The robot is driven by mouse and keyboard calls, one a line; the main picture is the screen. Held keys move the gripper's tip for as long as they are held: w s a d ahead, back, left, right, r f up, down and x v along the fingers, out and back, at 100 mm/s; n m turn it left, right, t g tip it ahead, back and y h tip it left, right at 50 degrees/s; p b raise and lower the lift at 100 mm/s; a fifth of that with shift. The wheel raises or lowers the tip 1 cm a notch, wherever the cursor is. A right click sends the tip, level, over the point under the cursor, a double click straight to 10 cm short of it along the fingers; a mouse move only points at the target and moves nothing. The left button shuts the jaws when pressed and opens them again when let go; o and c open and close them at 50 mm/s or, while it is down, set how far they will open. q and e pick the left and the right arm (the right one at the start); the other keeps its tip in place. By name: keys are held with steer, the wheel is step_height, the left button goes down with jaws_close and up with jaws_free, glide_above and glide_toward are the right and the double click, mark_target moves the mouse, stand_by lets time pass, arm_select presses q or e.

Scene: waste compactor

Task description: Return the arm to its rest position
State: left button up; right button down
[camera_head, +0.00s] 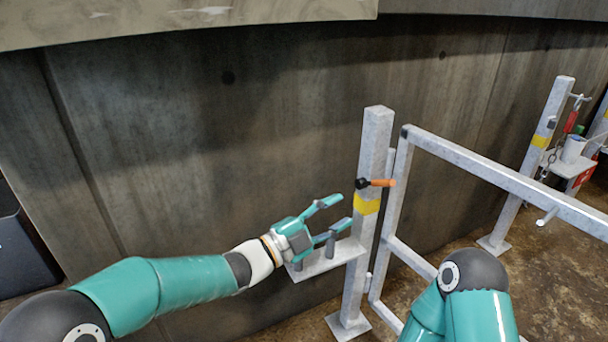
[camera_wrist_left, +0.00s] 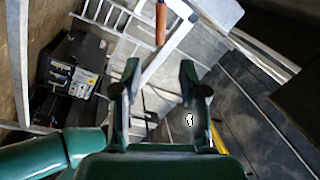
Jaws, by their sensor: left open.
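My left arm (camera_head: 170,288) reaches in from the lower left in the head view. My left gripper (camera_head: 334,215) is open and empty. Its fingertips point right, toward a grey post with a yellow band, and appear apart from it. The open fingers also show in the left wrist view (camera_wrist_left: 160,80), with nothing between them. My right arm (camera_head: 470,300) shows at the bottom right of the head view; its gripper is out of the picture.
The grey post (camera_head: 376,145) carries an orange-handled lever (camera_head: 380,183) and a small shelf (camera_head: 325,262) behind my left gripper. A metal gate frame (camera_head: 480,165) extends right. Another post (camera_head: 550,115) stands farther right. A concrete wall (camera_head: 200,130) is behind.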

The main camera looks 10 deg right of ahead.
arm_select(q)
steer(key=w+a+f+n+t+y, duration=0.2)
steer(key=w+a+f+n+y, duration=0.15)
steer(key=a+f, duration=0.45)
steer(key=w+a+f+n+t+y, duration=0.2)
steer(key=a+f+n, duration=0.3)
steer(key=a+f, duration=0.25)
steer(key=s+a+f+n+g+y, duration=0.1)
steer(key=s+a+f+n+y, duration=0.25)
steer(key=f, duration=0.45)
steer(key=s+a+f+n+y, duration=0.2)
steer(key=s+a+f+n, duration=0.25)
steer(key=f, duration=0.35)
steer(key=s+a+f+n+g+y, duration=0.25)
steer(key=s+f+n+g, duration=0.2)
steer(key=s, duration=0.75)
steer(key=s+a+f+n+g+y, duration=0.1)
steer(key=s+a+f+n+g, duration=0.35)
steer(key=s, duration=0.65)
step_height(320, 180, up, 36)
steer(key=s+d+n+p, duration=0.1)
steer(key=n+p, duration=0.1)
steer(key=p, duration=3.6)
steer(key=shift+s+p, duration=0.15)
steer(key=shift+p, duration=0.2)
steer(key=shift+s, duration=0.1)
